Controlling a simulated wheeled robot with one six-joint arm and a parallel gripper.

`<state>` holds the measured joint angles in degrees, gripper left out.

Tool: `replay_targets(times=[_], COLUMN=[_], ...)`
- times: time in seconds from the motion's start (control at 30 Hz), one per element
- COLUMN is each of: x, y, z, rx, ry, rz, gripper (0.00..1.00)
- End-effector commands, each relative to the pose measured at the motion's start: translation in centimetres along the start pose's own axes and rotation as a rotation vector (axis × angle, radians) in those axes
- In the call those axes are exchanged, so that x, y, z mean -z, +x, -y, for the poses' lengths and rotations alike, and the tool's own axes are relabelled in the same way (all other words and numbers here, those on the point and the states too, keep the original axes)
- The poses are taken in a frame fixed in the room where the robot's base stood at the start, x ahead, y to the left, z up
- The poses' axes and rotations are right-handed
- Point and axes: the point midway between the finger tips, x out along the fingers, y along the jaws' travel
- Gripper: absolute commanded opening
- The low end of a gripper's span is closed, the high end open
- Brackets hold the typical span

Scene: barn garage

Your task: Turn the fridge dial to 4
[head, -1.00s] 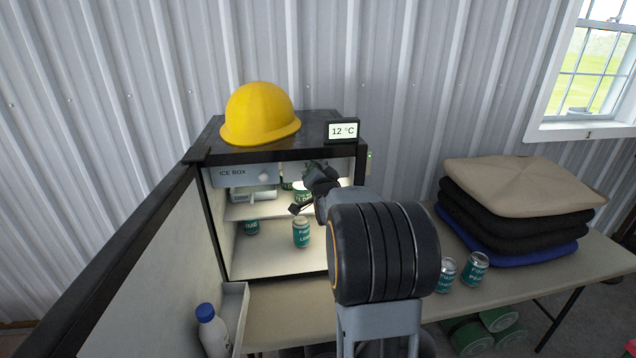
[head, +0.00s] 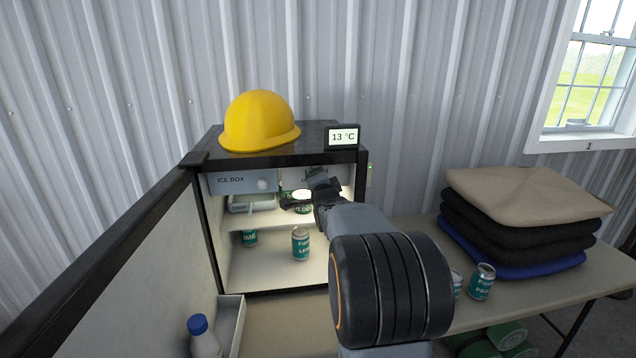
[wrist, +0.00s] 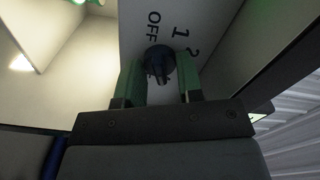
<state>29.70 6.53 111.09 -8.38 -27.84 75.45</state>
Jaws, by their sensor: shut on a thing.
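The open fridge (head: 213,235) stands on the table, with its interior lit. Its dial (wrist: 158,62) is a dark round knob on a pale panel marked OFF, 1 and 2; the higher marks are out of sight. My gripper (wrist: 160,72) has one finger on each side of the dial and is shut on it. In the head view my gripper (head: 308,192) reaches into the upper right of the fridge and hides the dial. Which mark the dial points to is unclear.
A yellow hard hat (head: 257,122) and a display (head: 343,138) reading 13 °C sit on the fridge. The open fridge door (head: 120,275) is at left. Cans (head: 300,244) stand inside; more cans (head: 481,282) and folded cloths (head: 520,225) are at right.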

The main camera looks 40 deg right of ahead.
Motion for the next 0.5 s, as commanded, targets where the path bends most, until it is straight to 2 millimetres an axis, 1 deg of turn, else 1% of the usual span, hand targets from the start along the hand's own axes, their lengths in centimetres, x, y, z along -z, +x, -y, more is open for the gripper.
replay_targets(times=[0.27,0.3,0.5], x=[0.02,0.02,0.01], y=[0.01,0.01,0.01], z=[0.1,0.1,0.06], rx=[0.002,0.002,0.001], ry=[0.0,0.0,-0.001], rz=[0.0,0.0,0.0], gripper=[0.1,0.35,0.54])
